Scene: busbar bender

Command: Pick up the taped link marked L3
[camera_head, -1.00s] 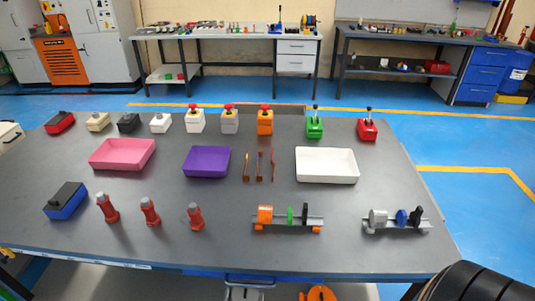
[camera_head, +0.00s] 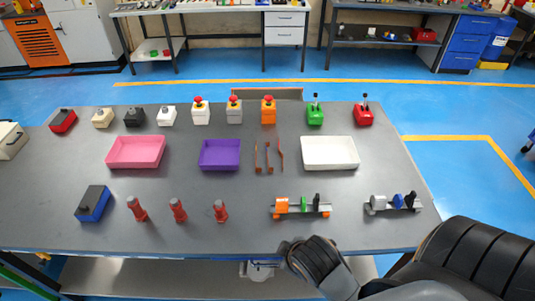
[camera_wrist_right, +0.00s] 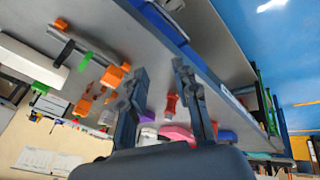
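Three thin copper-brown links stand in a row on the table between the purple tray and the white tray: a left link (camera_head: 257,156), a middle link (camera_head: 268,157) and a right link (camera_head: 280,155). Dark bands show on some of them. Their markings are too small to read, so I cannot tell which is L3. My right gripper (camera_wrist_right: 160,72) shows in the wrist view with its two fingers apart and nothing between them. It is near the table edge, apart from the links. In the head view only my right arm shows, at the lower right. My left gripper is out of view.
A pink tray (camera_head: 136,152), a purple tray (camera_head: 220,154) and a white tray (camera_head: 330,152) flank the links. In front stand several red posts (camera_head: 178,210), an orange-green-black rail assembly (camera_head: 302,207) and a grey-blue one (camera_head: 393,203). Several switch boxes line the back.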

